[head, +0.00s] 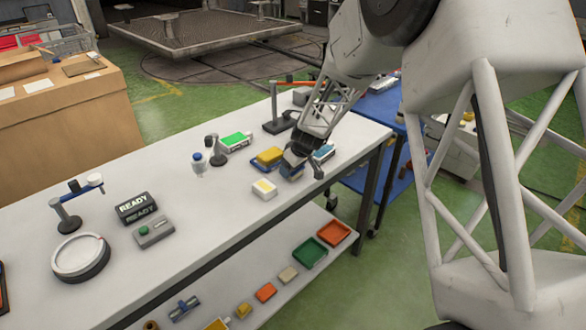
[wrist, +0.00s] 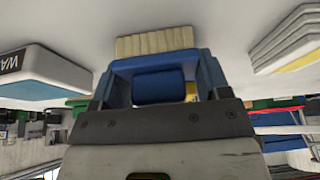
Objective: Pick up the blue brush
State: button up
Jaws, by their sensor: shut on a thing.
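The blue brush (wrist: 158,87) is in the middle of the wrist view, with a thick blue body and cream bristles pointing away from my gripper. My gripper (wrist: 157,68) is shut on it, with a finger on each side of the body. In the head view my gripper (head: 294,167) is low over the right part of the white table, and the brush (head: 290,173) is mostly hidden by it. I cannot tell whether the brush touches the table.
A yellow-and-blue item (head: 268,157) lies close left of my gripper, a white block with a yellow patch (head: 264,189) in front, and a blue-and-white box (head: 324,152) to the right. A dark-based stand (head: 279,125) is behind.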

jog(key=shift+r, duration=1.6)
jog(key=shift+s+d+r, duration=0.1)
jog(key=shift+s+r, duration=0.05)
jog(key=shift+s, duration=0.15)
jog(key=s+d+r, duration=0.1)
jog(key=s+d, duration=0.2)
jog(key=s, duration=1.1)
jog(key=shift+s+d+r, duration=0.15)
jog(key=shift+s+d, duration=0.15)
jog(key=shift+s, duration=0.1)
jog(key=o, duration=0.4)
jog(key=c, duration=0.3)
